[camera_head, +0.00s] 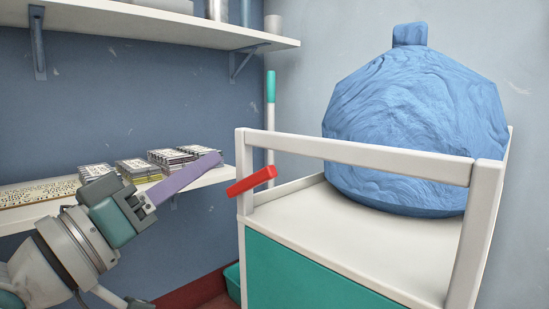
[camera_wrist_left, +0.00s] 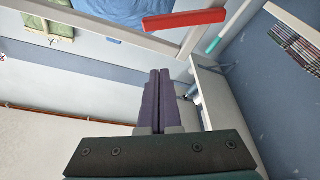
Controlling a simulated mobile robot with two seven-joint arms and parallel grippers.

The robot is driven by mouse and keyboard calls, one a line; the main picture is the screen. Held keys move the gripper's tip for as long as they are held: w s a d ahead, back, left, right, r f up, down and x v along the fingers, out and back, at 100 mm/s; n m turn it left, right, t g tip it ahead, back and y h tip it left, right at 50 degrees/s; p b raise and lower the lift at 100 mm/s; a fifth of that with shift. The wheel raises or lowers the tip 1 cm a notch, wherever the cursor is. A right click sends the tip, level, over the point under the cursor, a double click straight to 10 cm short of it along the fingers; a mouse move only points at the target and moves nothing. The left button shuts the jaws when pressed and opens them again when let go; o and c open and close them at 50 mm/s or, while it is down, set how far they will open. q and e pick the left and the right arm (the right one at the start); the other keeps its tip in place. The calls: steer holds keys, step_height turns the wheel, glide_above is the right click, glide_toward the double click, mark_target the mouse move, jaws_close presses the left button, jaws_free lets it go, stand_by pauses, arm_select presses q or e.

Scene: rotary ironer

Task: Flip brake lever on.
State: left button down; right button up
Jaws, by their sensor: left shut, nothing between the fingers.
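The brake lever is a red bar (camera_head: 252,180) on the left post of the white cart (camera_head: 340,235). It slants up to the right in the head view. It also shows as a red bar in the left wrist view (camera_wrist_left: 184,19), beyond my fingertips. My left gripper (camera_head: 218,157) has long purple fingers pressed together with nothing between them. Its tips are left of the lever and slightly above it, with a visible gap. The fingers also show in the left wrist view (camera_wrist_left: 160,78). My right gripper is in neither view.
A large blue bag (camera_head: 415,130) sits on the cart, behind its white rail (camera_head: 350,151). A shelf (camera_head: 215,178) with stacked packs (camera_head: 138,170) runs behind my left gripper. A teal-topped pole (camera_head: 270,110) stands behind the cart. A teal bin (camera_head: 233,277) is beside it.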

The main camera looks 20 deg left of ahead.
arm_select(q)
steer(key=v, duration=0.3)
steer(key=shift+a, duration=0.1)
steer(key=shift+r+p, duration=0.1)
steer(key=shift+p, duration=0.25)
